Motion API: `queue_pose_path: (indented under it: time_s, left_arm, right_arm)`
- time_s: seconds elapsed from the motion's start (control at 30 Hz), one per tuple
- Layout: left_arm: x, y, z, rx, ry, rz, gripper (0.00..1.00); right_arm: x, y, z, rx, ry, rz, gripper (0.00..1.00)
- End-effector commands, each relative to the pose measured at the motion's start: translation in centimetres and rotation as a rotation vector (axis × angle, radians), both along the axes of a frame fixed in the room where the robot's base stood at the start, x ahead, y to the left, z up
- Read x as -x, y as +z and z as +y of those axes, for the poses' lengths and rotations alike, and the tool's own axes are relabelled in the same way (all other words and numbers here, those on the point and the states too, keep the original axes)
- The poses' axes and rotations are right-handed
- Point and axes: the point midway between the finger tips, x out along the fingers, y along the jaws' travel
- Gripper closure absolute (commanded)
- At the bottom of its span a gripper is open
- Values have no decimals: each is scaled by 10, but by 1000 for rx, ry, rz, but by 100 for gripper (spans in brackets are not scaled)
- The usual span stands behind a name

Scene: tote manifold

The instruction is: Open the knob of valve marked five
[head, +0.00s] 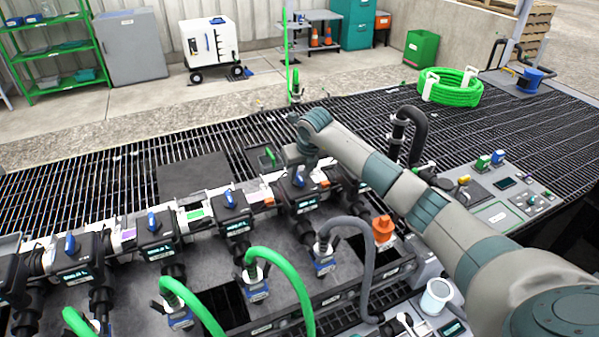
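A row of black valves with blue knobs runs across the manifold, and their small labels are too small to read. Knobs show on the left valve (70,243), the one to its right (152,222), the middle valve (229,198) and the rightmost clear one (298,180). I cannot tell by marking which is valve five. My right arm reaches in from the right, and its gripper (299,160) points down just above the rightmost clear knob. Its fingers are small and partly hidden, so contact and opening cannot be told. My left gripper is not in view.
Green hoses (285,270) and a grey hose (367,255) arch up in front of the valves. An orange fitting (382,229) stands near my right arm. A control panel (505,190) is at right. Black grating (110,165) lies behind the manifold.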

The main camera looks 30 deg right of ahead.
Motion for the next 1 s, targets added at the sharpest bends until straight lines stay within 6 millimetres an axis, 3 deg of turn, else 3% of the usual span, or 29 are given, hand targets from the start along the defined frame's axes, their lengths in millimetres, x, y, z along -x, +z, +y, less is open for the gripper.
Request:
queue_pose_path:
  time_s: [0.23, 0.37, 0.4, 0.73, 1.0]
  left_arm:
    - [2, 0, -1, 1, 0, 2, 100]
    - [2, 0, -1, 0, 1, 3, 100]
    - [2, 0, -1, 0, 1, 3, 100]
    - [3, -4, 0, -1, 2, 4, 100]
    - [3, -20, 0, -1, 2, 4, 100]
  right_arm:
    - [0, -1, 0, 0, 0, 0, 70]
    - [0, 0, 0, 0, 0, 0, 98]
    - [0, 0, 0, 0, 0, 0, 100]
    - [0, -1, 0, 0, 16, -1, 100]
    - [-1, -3, -2, 1, 110, -3, 100]
